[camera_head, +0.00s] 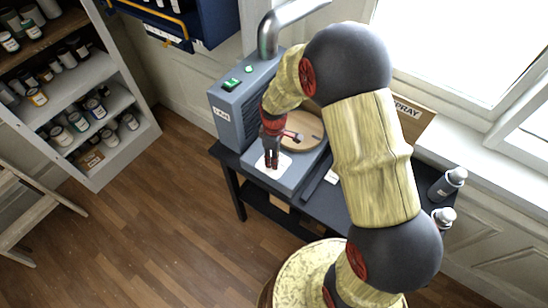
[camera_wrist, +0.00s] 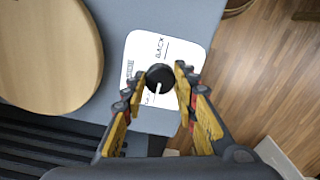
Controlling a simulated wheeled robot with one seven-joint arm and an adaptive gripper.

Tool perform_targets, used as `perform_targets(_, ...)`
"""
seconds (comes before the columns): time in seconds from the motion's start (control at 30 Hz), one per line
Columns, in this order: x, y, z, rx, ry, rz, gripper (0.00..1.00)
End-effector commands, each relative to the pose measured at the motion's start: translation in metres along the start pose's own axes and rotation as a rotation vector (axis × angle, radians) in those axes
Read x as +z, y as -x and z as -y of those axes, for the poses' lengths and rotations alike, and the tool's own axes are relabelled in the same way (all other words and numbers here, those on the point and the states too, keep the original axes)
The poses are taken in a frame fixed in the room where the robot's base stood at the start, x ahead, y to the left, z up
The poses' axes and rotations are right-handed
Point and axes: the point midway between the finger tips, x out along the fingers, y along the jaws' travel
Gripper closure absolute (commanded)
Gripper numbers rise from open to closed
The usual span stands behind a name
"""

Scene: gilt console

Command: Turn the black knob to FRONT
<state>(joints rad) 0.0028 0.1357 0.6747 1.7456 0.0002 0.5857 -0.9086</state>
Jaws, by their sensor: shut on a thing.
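The black knob (camera_wrist: 160,73) sits on a white label plate (camera_wrist: 140,45) on the grey machine's base. My gripper (camera_wrist: 159,80) has one finger on each side of the knob, closed on it. The knob's white pointer mark points down in the wrist view, away from the word BACK on the plate. Another word at the plate's left is only partly readable. I cannot read FRONT; the fingers cover part of the plate. In the head view my gripper (camera_head: 271,160) reaches down onto the white plate (camera_head: 283,163), and the knob is hidden there.
A round wooden disc (camera_wrist: 45,50) lies beside the plate. The grey machine (camera_head: 233,112) stands on a dark table (camera_head: 256,192) by the window. Two grey bottles (camera_head: 447,183) stand at the table's right end. Shelves of jars (camera_head: 90,120) are at the left.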

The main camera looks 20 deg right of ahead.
Motion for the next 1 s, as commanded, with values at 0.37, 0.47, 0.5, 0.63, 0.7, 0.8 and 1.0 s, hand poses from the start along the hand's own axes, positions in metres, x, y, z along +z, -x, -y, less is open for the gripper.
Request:
perform_targets(0.37, 0.000, 0.000, 0.000, 0.001, 0.000, 0.000, 0.55)
perform_targets(0.47, 0.000, 0.000, 0.000, 0.000, 0.000, 0.000, 0.53)
perform_targets(0.5, 0.000, 0.000, 0.000, 0.000, 0.000, 0.000, 0.53)
perform_targets(0.63, 0.000, 0.000, 0.000, 0.000, 0.000, 0.000, 0.53)
perform_targets(0.7, 0.000, 0.001, 0.000, 0.001, 0.000, 0.000, 0.53)
perform_targets(0.8, -0.001, 0.006, -0.001, 0.002, 0.000, -0.001, 0.53)
perform_targets(1.0, -0.001, 0.039, -0.001, 0.004, 0.000, -0.003, 0.53)
